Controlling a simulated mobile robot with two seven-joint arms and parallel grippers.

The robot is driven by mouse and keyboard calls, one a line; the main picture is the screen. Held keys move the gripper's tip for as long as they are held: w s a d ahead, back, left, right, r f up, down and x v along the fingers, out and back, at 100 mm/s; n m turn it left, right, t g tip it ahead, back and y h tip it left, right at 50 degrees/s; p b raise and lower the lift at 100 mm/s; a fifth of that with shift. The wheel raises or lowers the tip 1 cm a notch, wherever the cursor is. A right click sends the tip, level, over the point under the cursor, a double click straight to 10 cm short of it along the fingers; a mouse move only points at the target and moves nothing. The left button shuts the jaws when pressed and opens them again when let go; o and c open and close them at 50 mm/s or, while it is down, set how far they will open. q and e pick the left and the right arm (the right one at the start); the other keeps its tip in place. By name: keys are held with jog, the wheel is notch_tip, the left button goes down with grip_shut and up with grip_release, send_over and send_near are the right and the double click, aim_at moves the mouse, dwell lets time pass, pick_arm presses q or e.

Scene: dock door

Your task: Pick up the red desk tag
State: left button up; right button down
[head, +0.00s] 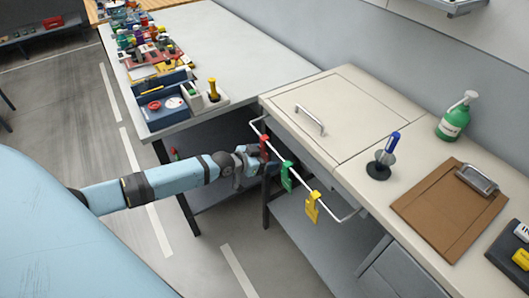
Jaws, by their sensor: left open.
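The red desk tag (264,147) hangs on the white rail (328,205) along the front of the desk, at its left end. A green tag (287,176) and a yellow tag (312,207) hang on the same rail to its right. My left gripper (256,159) is open beside the red tag, its fingers close around or against it. I cannot tell whether they touch it. The tag's lower part is partly hidden by the gripper. My right gripper is not in view.
The beige desk (370,105) carries a pen on a stand (386,155), a brown clipboard (450,208) and a green pump bottle (455,118). A blue tray (165,106) and many small items crowd the grey table (235,45) at left. The floor in front is clear.

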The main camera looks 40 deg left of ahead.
pick_arm(q)
jog(key=c, duration=1)
jog(key=shift+s+r, duration=0.1)
jog(key=shift+r, duration=0.05)
